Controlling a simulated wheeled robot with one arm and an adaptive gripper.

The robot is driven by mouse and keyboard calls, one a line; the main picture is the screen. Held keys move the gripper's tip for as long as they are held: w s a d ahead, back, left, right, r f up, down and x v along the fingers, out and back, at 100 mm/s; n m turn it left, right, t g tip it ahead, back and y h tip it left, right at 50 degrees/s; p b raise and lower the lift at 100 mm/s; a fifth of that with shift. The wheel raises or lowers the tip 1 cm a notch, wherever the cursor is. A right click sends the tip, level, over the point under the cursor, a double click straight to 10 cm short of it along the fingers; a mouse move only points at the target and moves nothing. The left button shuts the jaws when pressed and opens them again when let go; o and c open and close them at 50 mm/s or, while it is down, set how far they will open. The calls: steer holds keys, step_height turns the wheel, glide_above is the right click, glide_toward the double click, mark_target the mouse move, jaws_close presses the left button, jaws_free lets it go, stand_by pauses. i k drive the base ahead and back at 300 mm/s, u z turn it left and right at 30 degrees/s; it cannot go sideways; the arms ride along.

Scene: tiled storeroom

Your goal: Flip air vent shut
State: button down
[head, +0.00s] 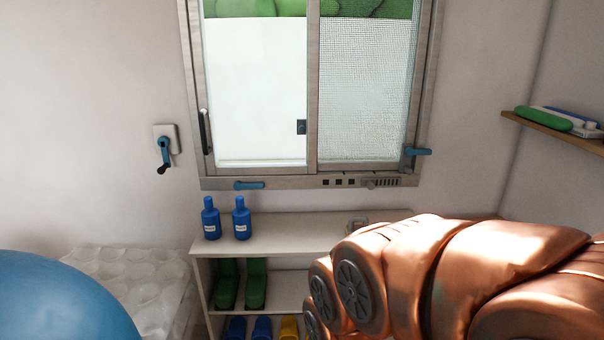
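The air vent seems to be the strip in the window's lower frame. It has a row of small dark square openings (338,182) and, to their right, a grey slotted piece (382,182) with a small knob at its left end. The dark squares look uncovered, but the part is too small to tell surely. My copper-coloured arm fills the lower right, below the vent and apart from it in the picture. My gripper is not in view.
Teal handles sit on the window frame (249,185) and at its right (417,152). A crank (163,150) is on the wall. Below, a shelf (290,232) holds two blue bottles (241,218). A blue ball (60,300) is lower left; a wall shelf (550,130) is right.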

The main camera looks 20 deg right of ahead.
mark_target(371, 182)
steer(key=u, duration=0.15)
steer(key=i, duration=1.45)
steer(key=z, duration=1.15)
steer(key=i, duration=0.25)
steer(key=z, duration=0.2)
